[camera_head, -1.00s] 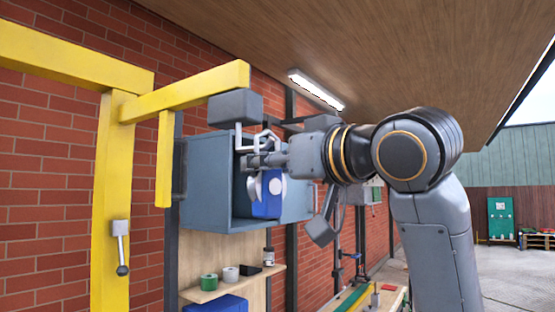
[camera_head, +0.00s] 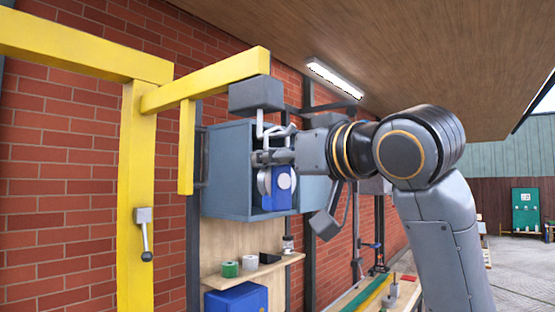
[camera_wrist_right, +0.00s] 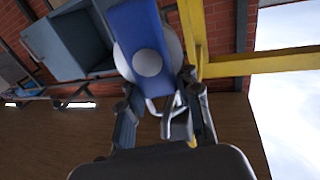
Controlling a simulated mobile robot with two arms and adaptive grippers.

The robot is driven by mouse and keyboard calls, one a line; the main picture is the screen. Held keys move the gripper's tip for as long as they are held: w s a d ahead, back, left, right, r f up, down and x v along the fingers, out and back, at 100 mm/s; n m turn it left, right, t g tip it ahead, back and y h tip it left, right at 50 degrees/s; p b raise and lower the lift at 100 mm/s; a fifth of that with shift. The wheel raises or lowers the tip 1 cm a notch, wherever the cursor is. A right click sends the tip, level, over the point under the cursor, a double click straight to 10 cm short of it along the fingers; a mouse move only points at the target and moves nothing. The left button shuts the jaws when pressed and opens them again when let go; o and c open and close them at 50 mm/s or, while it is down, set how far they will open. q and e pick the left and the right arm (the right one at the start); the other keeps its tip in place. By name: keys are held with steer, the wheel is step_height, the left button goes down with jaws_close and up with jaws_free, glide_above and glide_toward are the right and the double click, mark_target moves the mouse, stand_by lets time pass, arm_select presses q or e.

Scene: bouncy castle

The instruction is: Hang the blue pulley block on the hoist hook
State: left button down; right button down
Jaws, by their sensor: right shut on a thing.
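The blue pulley block (camera_head: 281,201) has pale round sheave sides and hangs below my right gripper (camera_head: 272,157). The gripper is shut on its top. In the right wrist view, the blue body (camera_wrist_right: 139,22) and a white disc show beyond my gripper's fingers (camera_wrist_right: 162,118). The hoist hook (camera_head: 260,120) is a pale bent rod under a dark grey box (camera_head: 256,94) at the end of the yellow beam. My fingers and the block's top are right beside and below the hook in the picture. Whether hook and block touch, I cannot tell. My left gripper is out of view.
The yellow hoist post (camera_head: 138,200) and its beam stand at the left, before a brick wall. An open grey-blue cabinet (camera_head: 228,172) is close behind the block. A wooden shelf (camera_head: 232,275) below carries tape rolls and small items.

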steer(key=c, duration=0.9)
jaws_free()
steer(key=shift+o, duration=0.2)
steer(key=shift+s, duration=0.1)
